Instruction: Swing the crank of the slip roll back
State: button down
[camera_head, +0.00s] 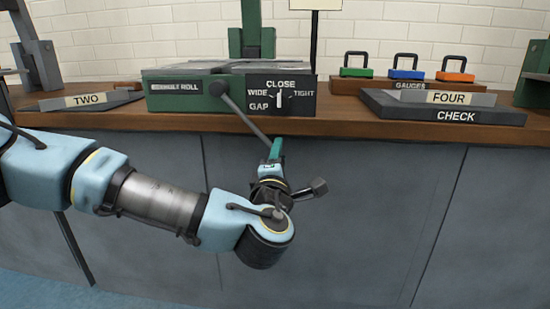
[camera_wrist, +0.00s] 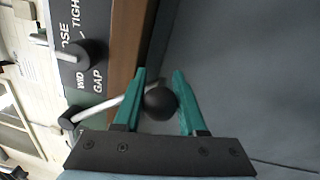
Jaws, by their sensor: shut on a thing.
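The slip roll (camera_head: 175,103) is a green machine on the bench top in the head view. Its crank (camera_head: 245,117) is a grey rod that slants down and right from a dark hub, past the bench's front edge. In the wrist view the rod (camera_wrist: 118,100) ends in a round black knob (camera_wrist: 160,103). My gripper (camera_head: 275,150) has its green fingers on either side of the knob and is shut on it; the fingers also show in the wrist view (camera_wrist: 160,90). The head view hides the knob behind my fingers.
A gap dial (camera_head: 279,99) marked WIDE, CLOSE and TIGHT sits on the slip roll's front. Plates marked TWO (camera_head: 88,100) and FOUR (camera_head: 447,98) lie left and right. Gauges with coloured bases (camera_head: 405,74) stand behind. The bench's grey front (camera_head: 370,200) is behind my arm.

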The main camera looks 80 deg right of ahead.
jog(key=shift+r, duration=0.1)
jog(key=shift+c, duration=2.4)
grip_release()
jog(key=a+f+p, duration=0.1)
jog(key=a, duration=0.9)
jog(key=shift+a+f, duration=0.15)
jog(key=shift+a, duration=0.2)
